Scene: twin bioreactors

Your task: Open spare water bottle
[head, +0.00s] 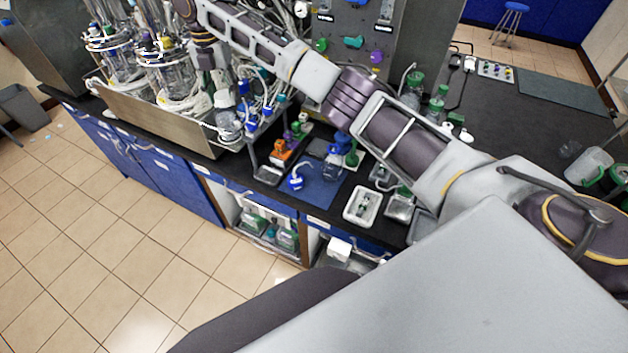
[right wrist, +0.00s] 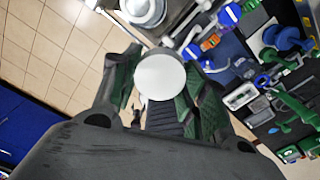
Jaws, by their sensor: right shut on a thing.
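My right gripper (right wrist: 162,82) shows in the right wrist view with its green-padded fingers on either side of a white round thing (right wrist: 160,77). It is shut on this thing, which looks like a cap or lid seen end-on; I cannot tell what lies under it. In the head view my right arm reaches across from the right to the upper left, its wrist beside the steel tray. A small blue-capped bottle (head: 295,182) is on the blue mat (head: 322,190). I cannot tell which vessel is the spare water bottle. My left gripper is not in view.
Glass bioreactors (head: 165,75) with many tubes stand in a steel tray (head: 165,122) at the left. A white tray (head: 361,207) with small parts lies right of the mat. Green-capped bottles (head: 436,103) stand behind my arm. The floor in front is clear.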

